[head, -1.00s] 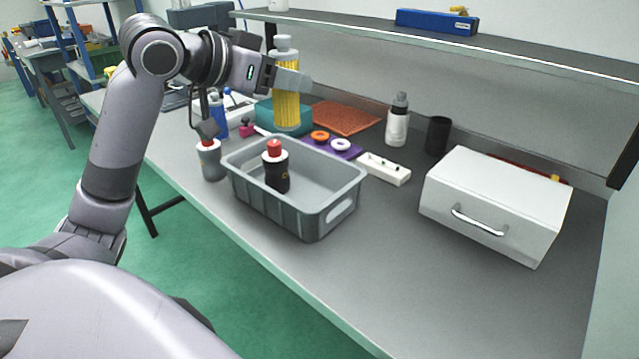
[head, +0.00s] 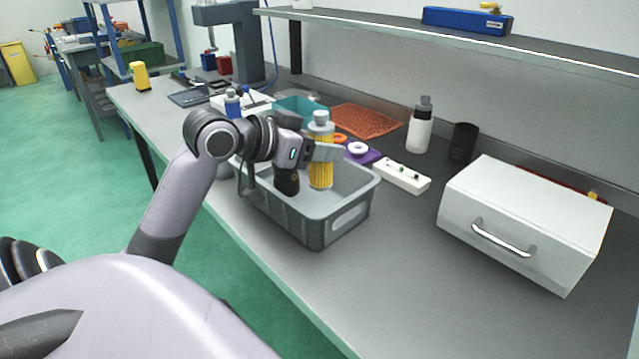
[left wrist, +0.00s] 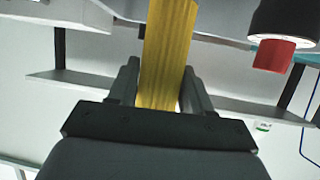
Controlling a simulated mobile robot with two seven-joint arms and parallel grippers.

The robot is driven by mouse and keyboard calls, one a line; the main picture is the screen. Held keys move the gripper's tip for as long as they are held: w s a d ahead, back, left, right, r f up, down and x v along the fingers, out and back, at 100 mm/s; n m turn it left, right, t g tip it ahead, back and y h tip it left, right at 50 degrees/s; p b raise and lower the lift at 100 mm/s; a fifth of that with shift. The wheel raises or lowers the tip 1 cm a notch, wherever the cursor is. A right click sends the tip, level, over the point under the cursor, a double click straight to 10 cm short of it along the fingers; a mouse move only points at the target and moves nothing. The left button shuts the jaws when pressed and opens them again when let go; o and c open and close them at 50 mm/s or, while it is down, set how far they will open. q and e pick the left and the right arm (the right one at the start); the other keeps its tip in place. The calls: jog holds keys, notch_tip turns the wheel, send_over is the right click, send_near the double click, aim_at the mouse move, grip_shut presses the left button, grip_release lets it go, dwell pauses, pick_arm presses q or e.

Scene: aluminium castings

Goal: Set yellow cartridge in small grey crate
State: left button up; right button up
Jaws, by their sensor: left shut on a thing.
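The yellow cartridge (head: 321,172) has a ribbed yellow body and a grey cap. My left gripper (head: 322,152) is shut on it and holds it upright over the inside of the small grey crate (head: 318,228). The cartridge's lower end appears within the crate's outline; I cannot tell whether it touches the floor. In the left wrist view the cartridge (left wrist: 168,55) stands between the two fingers. A dark bottle (head: 287,182) is in the crate beside it, partly hidden by my gripper; its red cap (left wrist: 273,55) shows in the left wrist view. My right gripper is not in view.
A white bin with a handle (head: 525,220) stands to the right. Behind the crate are a white block (head: 402,176), a white bottle (head: 420,125), a black cup (head: 463,142) and an orange mat (head: 366,120). A shelf (head: 560,55) runs above. The front right bench is clear.

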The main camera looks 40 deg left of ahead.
aim_at(311, 178)
pick_arm(q)
jog(key=shift+f+b, duration=0.5)
jog(key=shift+f, duration=2.75)
jog(key=shift+f, duration=0.15)
jog(key=o, duration=1.1)
jog(key=shift+c, duration=0.2)
jog(key=v, duration=1.2)
